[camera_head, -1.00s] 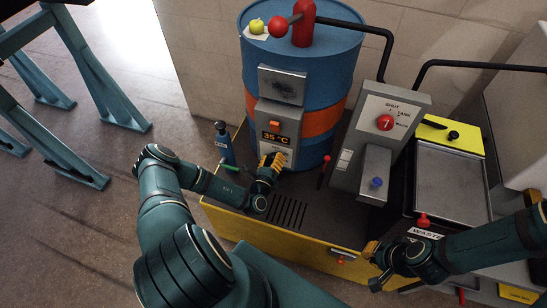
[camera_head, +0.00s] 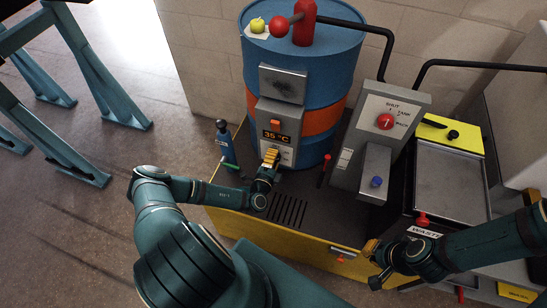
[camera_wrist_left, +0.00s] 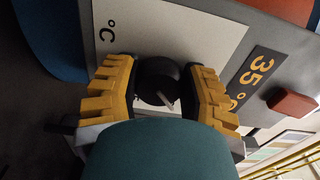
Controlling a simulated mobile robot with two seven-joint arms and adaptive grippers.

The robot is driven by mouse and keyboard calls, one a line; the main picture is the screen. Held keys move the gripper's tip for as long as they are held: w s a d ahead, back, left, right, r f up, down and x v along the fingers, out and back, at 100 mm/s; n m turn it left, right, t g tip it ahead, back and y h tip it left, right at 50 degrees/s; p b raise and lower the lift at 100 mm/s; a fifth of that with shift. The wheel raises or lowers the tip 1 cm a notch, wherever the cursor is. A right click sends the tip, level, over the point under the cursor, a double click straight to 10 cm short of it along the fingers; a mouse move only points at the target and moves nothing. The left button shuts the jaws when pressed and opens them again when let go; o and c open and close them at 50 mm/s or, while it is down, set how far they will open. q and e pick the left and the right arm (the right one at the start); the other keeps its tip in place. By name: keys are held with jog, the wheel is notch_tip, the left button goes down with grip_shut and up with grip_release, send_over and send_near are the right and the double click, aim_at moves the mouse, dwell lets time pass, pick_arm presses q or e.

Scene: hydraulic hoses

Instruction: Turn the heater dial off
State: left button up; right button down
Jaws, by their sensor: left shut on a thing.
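The heater dial is a dark round knob (camera_wrist_left: 157,80) with a light pointer mark, on a pale panel under the orange 35 °C display (camera_head: 276,138). In the wrist view it sits between the two yellow fingers of my left gripper (camera_wrist_left: 160,76), which is shut on it. In the head view my left gripper (camera_head: 270,157) is at the panel of the grey heater box (camera_head: 280,112) and hides the dial. My right gripper (camera_head: 374,266) is open and empty by the front edge of the yellow-sided platform.
The heater box is on a blue drum (camera_head: 262,78) with an orange band. Black hoses run overhead.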

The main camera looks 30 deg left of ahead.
pick_arm(q)
jog(key=n+b, duration=0.1)
jog(key=n, duration=0.4)
jog(key=shift+f+n, duration=0.15)
jog(key=shift+n, duration=0.15)
jog(key=shift+d+n+b, duration=0.1)
jog(key=shift+n+b, duration=0.25)
jog(key=shift+n, duration=1.55)
jog(key=o, duration=1.2)
jog(key=v, duration=1.2)
